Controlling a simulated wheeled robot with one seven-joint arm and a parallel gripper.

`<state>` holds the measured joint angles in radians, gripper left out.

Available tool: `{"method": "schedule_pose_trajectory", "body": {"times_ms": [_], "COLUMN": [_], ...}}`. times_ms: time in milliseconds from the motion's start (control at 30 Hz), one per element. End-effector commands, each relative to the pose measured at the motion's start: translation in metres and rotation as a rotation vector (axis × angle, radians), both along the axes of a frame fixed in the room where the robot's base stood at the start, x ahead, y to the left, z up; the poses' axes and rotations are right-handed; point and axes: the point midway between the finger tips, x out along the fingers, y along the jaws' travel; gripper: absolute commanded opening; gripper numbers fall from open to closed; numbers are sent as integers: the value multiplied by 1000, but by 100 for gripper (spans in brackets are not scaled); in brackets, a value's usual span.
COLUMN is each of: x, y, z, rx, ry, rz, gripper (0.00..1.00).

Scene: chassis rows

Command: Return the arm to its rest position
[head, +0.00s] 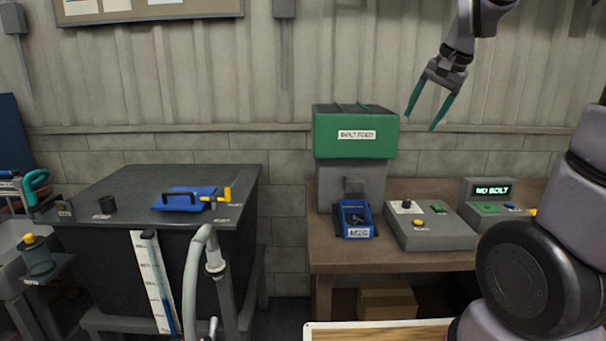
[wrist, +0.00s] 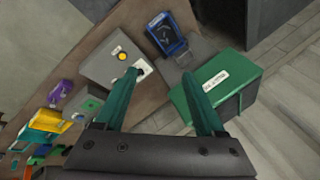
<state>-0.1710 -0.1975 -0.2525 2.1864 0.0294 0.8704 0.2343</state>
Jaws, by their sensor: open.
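My gripper (head: 428,108) hangs in the air at the upper right of the head view, above and to the right of the green bolt feed box (head: 354,133). Its two green fingers are spread apart with nothing between them. The gripper (wrist: 165,100) also shows in the wrist view, open and empty, with the workbench below it. My arm comes in from the upper right, and another of my links fills the right edge of the head view.
The wooden bench (head: 335,254) carries a blue bin (head: 356,219), a grey control box (head: 432,228) and a unit whose display (head: 491,190) reads "NO BOLT". At left stands a dark tank (head: 105,250) with a blue handled plate (head: 186,199) on top. The air around the gripper looks clear.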

Motion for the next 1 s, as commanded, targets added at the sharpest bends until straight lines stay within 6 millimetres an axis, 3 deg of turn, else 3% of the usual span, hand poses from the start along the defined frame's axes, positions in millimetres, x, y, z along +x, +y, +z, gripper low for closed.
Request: {"method": "schedule_pose_trajectory", "body": {"times_ms": [100, 300, 500, 700, 1000], "x": [-42, -107, -152, -167, -167], "y": [9, 23, 33, 36, 36], "z": [18, 31, 29, 26, 25], "rx": [-14, -75, -149, -181, -182], "ry": [-63, -157, -222, -241, -242], "rz": [66, 174, 247, 273, 274], "gripper": [72, 72, 72, 72, 72]}}
